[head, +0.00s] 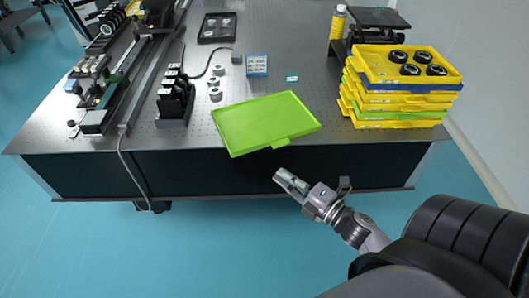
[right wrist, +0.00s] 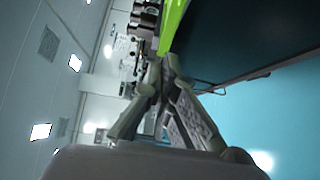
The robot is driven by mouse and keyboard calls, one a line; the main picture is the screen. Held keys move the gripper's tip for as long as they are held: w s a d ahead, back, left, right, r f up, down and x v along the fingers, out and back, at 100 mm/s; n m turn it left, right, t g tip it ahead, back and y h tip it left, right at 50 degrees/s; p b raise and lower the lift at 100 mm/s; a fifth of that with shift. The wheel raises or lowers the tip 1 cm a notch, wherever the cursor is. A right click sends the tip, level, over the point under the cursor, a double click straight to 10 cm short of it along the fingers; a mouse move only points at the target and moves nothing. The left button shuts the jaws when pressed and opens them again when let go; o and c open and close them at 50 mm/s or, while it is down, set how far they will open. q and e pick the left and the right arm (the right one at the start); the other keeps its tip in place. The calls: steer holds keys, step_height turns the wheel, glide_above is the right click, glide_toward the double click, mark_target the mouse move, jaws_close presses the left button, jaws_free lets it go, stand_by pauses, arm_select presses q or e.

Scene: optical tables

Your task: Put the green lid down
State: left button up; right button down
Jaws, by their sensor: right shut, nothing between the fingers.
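The green lid (head: 265,120) lies on the dark optical table near its front edge, with a tab on its front side. Its front corner is at or slightly over the edge. It also shows at the top of the right wrist view (right wrist: 173,22). My right gripper (head: 279,174) is in front of the table, just below and apart from the lid. Its fingers are shut with nothing between them; they also show in the right wrist view (right wrist: 165,65). My left gripper is not in view.
A stack of yellow, blue and green trays (head: 400,90) stands to the right, with black round parts on top. A yellow bottle (head: 338,22) is behind it. Optical parts (head: 174,100) and rails fill the left. A blue box (head: 257,66) sits behind the lid.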

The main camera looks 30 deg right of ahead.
mark_target(266, 147)
steer(key=w, duration=0.3)
steer(key=w+p, duration=0.1)
steer(key=w, duration=0.6)
steer(key=shift+d, duration=0.35)
steer(key=shift+s, duration=0.1)
steer(key=shift+w+d+f, duration=0.1)
steer(key=shift+w+d, duration=0.25)
steer(key=shift+w, duration=0.2)
steer(key=shift+w+d, duration=0.3)
steer(key=shift+w, duration=0.2)
steer(key=shift+s, duration=0.1)
